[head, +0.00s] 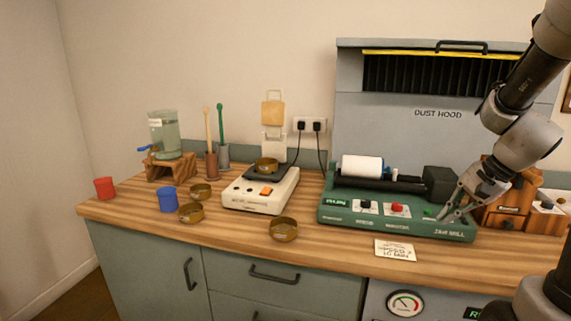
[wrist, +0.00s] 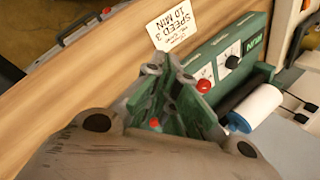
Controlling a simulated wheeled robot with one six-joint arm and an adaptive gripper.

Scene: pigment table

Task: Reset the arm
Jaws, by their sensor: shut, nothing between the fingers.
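My arm comes in from the right in the head view, and my gripper (head: 445,214) is at the front right of the green jar mill (head: 335,216), close to its front panel. The fingers are shut and hold nothing. In the wrist view my gripper (wrist: 168,62) points at the mill's panel near a red button (wrist: 203,86). I cannot tell whether the fingertips touch the mill. A white jar (head: 362,167) lies on the mill's rollers. Part of the mill's right end is hidden behind my gripper.
A card (head: 395,250) reading speed 3, 10 min lies before the mill. The dust hood (head: 400,120) stands behind. A wooden drawer box (head: 508,205) is right of my gripper. A white scale (head: 260,195), brass bowls (head: 283,229) and cups (head: 168,200) stand left.

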